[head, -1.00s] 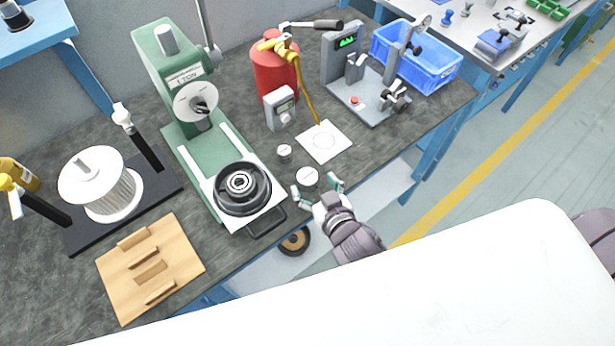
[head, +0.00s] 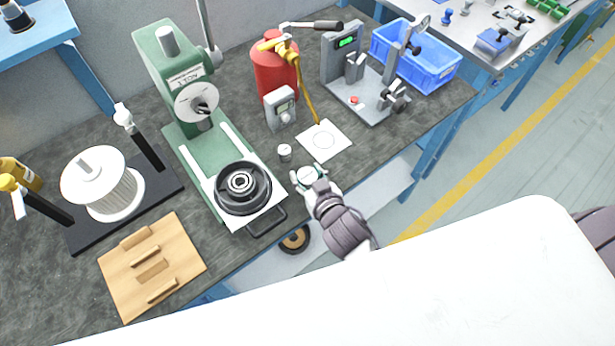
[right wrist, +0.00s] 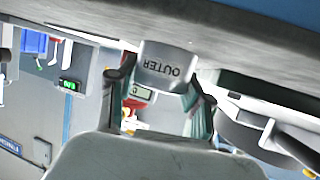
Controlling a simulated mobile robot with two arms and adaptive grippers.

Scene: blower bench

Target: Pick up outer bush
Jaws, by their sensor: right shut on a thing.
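The outer bush is a short pale metal cylinder (head: 306,175) at the front edge of the bench in the head view, with the word OUTER on its side in the right wrist view (right wrist: 166,66). My right gripper (head: 309,177) is shut on it, one finger on each side. In the right wrist view the fingers (right wrist: 160,88) flank the bush. The bush appears to be at the bench surface; I cannot tell whether it is lifted. My left gripper is not in view.
A smaller cylinder (head: 284,152) stands just behind the bush, near a white square plate (head: 335,151). The green press (head: 185,85) with a dark round part (head: 243,187) is on the left. A grey gauge stand (head: 372,98) and a blue crate (head: 448,75) are on the right.

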